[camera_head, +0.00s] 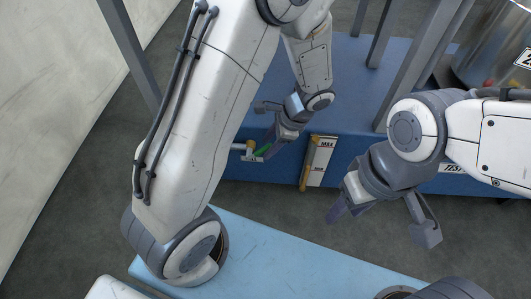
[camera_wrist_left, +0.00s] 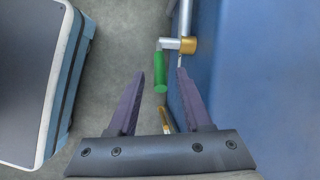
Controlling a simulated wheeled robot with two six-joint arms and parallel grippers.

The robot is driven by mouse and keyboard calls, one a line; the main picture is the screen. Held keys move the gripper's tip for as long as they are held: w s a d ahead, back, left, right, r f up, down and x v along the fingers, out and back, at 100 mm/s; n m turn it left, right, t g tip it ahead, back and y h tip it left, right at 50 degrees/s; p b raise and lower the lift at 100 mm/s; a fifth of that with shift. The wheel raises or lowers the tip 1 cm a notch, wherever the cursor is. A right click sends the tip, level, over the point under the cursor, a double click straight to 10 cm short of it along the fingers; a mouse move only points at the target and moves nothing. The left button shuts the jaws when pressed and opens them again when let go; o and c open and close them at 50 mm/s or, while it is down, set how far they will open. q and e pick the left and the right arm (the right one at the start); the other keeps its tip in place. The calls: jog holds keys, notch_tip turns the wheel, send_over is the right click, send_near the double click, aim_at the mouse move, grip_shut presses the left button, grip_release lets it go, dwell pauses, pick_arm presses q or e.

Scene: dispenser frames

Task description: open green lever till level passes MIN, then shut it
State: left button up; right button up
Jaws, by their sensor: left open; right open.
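The green lever (camera_head: 262,149) is at the front of the blue dispenser base, partly hidden by my left gripper (camera_head: 268,130). In the left wrist view the lever (camera_wrist_left: 161,72) hangs from a silver arm on a brass fitting (camera_wrist_left: 188,46). It appears between the open fingers of my left gripper (camera_wrist_left: 160,76); contact cannot be told. A gauge panel (camera_head: 321,158) marked MAX stands to the right, with a yellowish tube (camera_head: 304,164) along its left edge. The MIN mark and exact level cannot be made out. My right gripper (camera_head: 382,217) is open and empty, right of the gauge.
Grey frame posts (camera_head: 420,55) rise from the blue base (camera_head: 346,75). A clear tank (camera_head: 485,58) stands at the top right. A label reading TEST (camera_head: 452,168) is partly hidden by my right arm. Bare grey floor (camera_head: 270,205) lies in front of the base.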

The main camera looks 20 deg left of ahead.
pick_arm(q)
jog(key=shift+b+x, duration=0.4)
jog(key=shift+x, duration=0.75)
grip_shut()
dwell(0.6)
